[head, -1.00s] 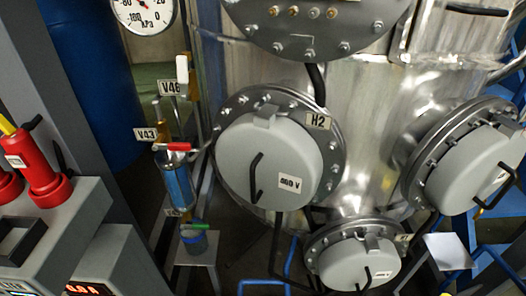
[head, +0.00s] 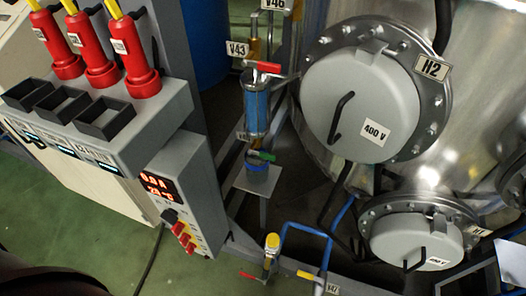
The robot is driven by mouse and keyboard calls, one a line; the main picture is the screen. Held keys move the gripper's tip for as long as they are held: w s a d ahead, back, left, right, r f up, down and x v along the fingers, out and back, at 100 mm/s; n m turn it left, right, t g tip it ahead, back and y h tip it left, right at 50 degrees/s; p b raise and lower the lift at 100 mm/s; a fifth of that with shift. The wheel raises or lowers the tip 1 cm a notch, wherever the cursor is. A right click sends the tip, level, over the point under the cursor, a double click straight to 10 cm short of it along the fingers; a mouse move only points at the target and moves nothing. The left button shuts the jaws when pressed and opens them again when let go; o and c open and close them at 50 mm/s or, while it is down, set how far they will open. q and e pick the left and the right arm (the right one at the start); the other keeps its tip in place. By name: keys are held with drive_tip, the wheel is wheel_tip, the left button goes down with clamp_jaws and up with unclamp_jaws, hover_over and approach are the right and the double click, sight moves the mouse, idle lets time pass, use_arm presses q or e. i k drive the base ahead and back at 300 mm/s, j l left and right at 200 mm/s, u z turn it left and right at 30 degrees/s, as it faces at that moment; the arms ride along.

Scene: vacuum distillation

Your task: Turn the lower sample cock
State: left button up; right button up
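A blue sample cylinder (head: 257,108) hangs beside the vessel in the head view. A cock with a red handle (head: 263,67), next to a V43 label (head: 237,48), sits at its top. A lower cock with a green handle (head: 261,155) sits just below the cylinder, its handle lying roughly sideways. A label beside this lower cock is too small to read. A blue cup (head: 257,164) stands under it on a small grey plate (head: 257,180). Neither gripper shows in the head view.
A grey cabinet with red plugs (head: 103,66) and a control panel (head: 180,205) stands at the left. Heater covers marked H2 (head: 362,95) and H1 (head: 415,240) bulge out at the right. Blue pipes with valves (head: 272,243) run low in front. Green floor (head: 75,225) is open at lower left.

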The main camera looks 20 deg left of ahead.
sight(262, 155)
drive_tip(key=l+u, duration=0.35)
drive_tip(key=i+l+u, duration=0.1)
drive_tip(key=u, duration=0.3)
drive_tip(key=l+u, duration=0.35)
